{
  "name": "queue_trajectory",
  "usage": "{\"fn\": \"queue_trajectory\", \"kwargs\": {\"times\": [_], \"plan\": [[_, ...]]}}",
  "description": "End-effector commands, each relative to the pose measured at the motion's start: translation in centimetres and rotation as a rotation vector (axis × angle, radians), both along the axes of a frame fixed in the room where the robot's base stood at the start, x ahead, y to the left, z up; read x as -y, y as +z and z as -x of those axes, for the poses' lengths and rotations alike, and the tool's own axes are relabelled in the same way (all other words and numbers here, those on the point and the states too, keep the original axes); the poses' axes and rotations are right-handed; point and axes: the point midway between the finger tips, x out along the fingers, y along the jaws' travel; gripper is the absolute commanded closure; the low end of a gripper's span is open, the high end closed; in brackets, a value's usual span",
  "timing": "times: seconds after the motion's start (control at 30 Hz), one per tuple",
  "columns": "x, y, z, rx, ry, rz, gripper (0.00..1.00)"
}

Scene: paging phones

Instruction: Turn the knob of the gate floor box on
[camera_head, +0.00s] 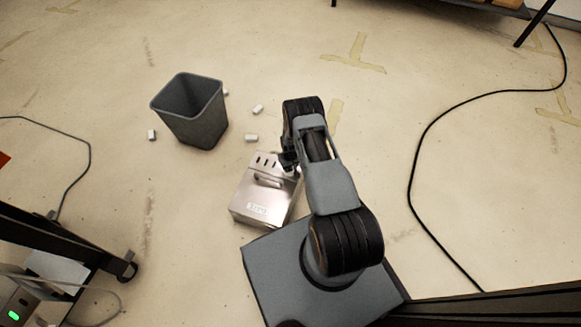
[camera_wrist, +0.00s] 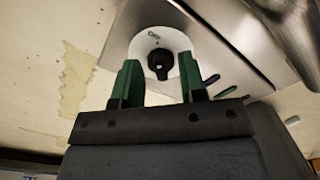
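The floor box is a brushed-metal case (camera_head: 250,200) on the floor in front of my base, with a handle, dark slots and a small label on top. In the wrist view its metal top (camera_wrist: 222,30) carries a round white dial plate (camera_wrist: 141,45) with a black knob (camera_wrist: 160,64). Small lettering above the knob may read OFF; I cannot tell where the knob points. My gripper (camera_wrist: 160,76) is open, its green fingers on the left and right of the knob with a gap on each side. In the head view my gripper (camera_head: 289,157) is over the box's right far corner and hides the knob.
A grey bin (camera_head: 195,125) stands beyond the box to the left, with several small white pieces on the floor around it. A black cable (camera_head: 425,135) curves along the right. A dark wheeled stand (camera_head: 100,262) is at the lower left.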

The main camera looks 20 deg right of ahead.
Motion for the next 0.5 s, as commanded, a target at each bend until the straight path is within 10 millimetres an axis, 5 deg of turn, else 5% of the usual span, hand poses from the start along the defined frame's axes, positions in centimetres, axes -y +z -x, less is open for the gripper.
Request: {"fn": "queue_trajectory", "kwargs": {"times": [0.23,0.5], "plan": [[0.0,-0.03,0.01,0.0,0.0,0.0,0.62],[-0.01,-0.02,0.02,-0.001,0.0,0.0,0.88]]}}
